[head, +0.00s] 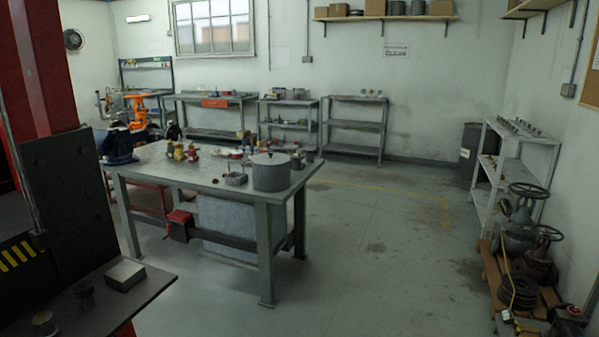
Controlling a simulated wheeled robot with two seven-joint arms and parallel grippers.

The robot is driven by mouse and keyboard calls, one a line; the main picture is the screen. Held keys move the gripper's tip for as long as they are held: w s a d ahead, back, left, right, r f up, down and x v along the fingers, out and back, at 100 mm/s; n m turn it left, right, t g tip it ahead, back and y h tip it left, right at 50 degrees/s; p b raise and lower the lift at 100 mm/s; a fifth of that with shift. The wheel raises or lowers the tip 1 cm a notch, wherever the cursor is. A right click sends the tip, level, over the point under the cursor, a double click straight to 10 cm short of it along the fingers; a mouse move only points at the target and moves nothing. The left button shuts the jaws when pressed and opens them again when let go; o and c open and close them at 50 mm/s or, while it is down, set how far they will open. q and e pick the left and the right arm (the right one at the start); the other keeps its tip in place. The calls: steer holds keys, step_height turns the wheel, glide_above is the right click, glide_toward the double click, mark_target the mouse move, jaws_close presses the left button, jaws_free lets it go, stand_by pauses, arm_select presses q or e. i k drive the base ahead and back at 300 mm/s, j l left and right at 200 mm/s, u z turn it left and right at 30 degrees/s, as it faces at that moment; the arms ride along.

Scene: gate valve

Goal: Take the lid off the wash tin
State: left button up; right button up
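The wash tin (271,176) is a grey round tin near the right end of the metal workbench, in the middle of the head view. Its lid (270,158) is a flat disc with a small knob on top, and it sits on the tin. The bench stands some distance ahead of me. Neither of my grippers shows in the head view.
The workbench (190,178) also holds a blue vise (118,146), small coloured items and a small grey box (236,178) beside the tin. A dark table (95,300) stands near left. Valves on a pallet (520,240) stand right. Floor (380,260) between is open.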

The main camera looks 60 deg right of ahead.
mark_target(270, 158)
steer(key=z, duration=1.8)
steer(key=i+l, duration=0.2)
steer(key=i, duration=0.5)
steer(key=i+l+z, duration=0.1)
steer(key=i+l, duration=0.15)
steer(key=i, duration=0.4)
steer(key=i+l, duration=0.15)
steer(key=i, duration=0.55)
steer(key=i+j+z, duration=0.25)
steer(key=i+j, duration=0.55)
steer(key=i, duration=0.15)
steer(key=i+j, duration=0.1)
steer(key=j, duration=0.35)
steer(key=i+j, duration=0.15)
steer(key=j, duration=0.3)
steer(key=i+j, duration=0.1)
steer(key=j, duration=0.35)
